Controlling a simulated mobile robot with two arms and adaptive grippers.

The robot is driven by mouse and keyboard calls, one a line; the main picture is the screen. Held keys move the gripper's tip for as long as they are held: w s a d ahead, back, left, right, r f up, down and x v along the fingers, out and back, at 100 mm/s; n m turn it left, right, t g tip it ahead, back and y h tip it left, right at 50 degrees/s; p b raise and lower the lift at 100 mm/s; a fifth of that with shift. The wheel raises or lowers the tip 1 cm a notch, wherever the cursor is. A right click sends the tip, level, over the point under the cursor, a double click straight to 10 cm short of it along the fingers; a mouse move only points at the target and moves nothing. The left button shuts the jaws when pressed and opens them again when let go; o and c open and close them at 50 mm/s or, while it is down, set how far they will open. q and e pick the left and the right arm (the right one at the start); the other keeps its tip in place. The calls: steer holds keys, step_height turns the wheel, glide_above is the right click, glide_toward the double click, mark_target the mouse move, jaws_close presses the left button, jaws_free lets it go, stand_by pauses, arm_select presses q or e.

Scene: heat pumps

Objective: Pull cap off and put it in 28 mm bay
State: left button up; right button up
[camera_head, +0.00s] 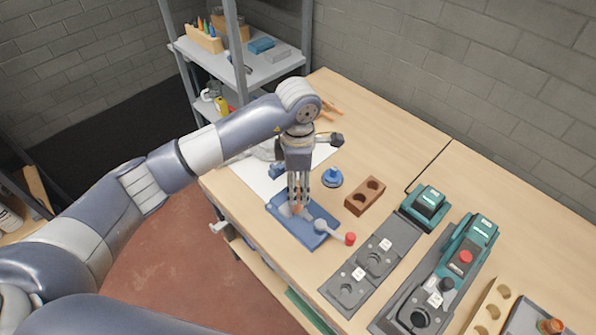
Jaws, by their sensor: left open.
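My left gripper (299,203) points straight down over a blue fixture plate (315,238). Its fingers are open and their tips are close to a small copper-coloured piece (296,209) on the fixture, which may be the cap; the fingers partly hide it. A lever with a red knob (350,238) reaches out from the fixture to the right. A dark grey panel (346,289) with round bays and small white labels lies to the right; the labels are too small to read, so I cannot tell which bay is 28 mm. My right gripper is not in view.
A blue round piece (332,177) and a brown block with two holes (365,195) stand right of the gripper. Green-and-black tools (469,244) lie farther right. A wooden holder (489,310) is at the front right. A grey shelf (257,72) stands behind.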

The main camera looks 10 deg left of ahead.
arm_select(q)
steer(key=shift+c, duration=0.3)
jaws_close()
stand_by(0.4)
